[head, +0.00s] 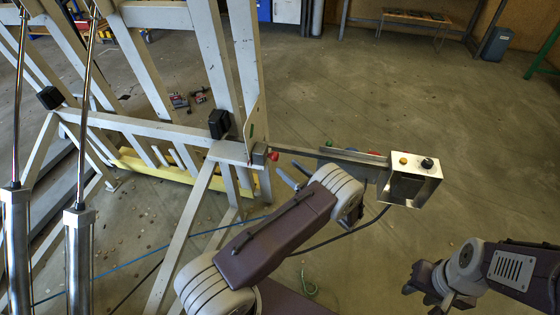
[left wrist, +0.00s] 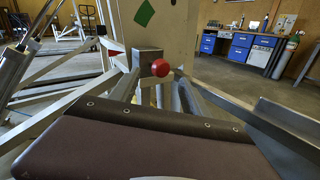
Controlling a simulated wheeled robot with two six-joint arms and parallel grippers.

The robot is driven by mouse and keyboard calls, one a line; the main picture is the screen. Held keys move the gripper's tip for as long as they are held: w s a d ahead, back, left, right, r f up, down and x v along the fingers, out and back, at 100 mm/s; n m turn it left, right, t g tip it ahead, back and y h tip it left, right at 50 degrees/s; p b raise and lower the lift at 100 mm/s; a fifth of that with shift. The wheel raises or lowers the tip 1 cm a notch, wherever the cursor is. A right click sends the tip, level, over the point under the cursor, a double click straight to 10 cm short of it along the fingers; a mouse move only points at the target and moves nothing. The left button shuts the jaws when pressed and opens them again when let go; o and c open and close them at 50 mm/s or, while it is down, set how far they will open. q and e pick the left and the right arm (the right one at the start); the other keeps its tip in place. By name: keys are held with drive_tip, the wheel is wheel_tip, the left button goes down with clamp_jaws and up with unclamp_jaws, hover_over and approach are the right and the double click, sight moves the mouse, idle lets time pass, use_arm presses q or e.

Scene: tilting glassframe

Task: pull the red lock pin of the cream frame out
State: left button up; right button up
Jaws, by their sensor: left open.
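The red lock pin (head: 273,156) shows as a small red knob at the corner of the cream frame (head: 228,150). In the left wrist view the red ball knob (left wrist: 161,67) stands out from a grey block on the frame, near the picture's middle. My left gripper (head: 289,175) is open, just below and right of the knob in the head view, with a gap between them.
A metal control box (head: 415,170) with a yellow and a black button stands on an arm just right of my left gripper. Shiny cylinders (head: 78,260) stand at the left. Blue cabinets (left wrist: 240,46) are far behind. Floor at the right is mostly clear.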

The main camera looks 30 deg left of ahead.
sight(273, 156)
use_arm(q)
drive_tip(key=x, duration=0.6)
drive_tip(key=shift+b, duration=0.3)
clamp_jaws()
drive_tip(key=shift+f, duration=0.1)
idle(0.9)
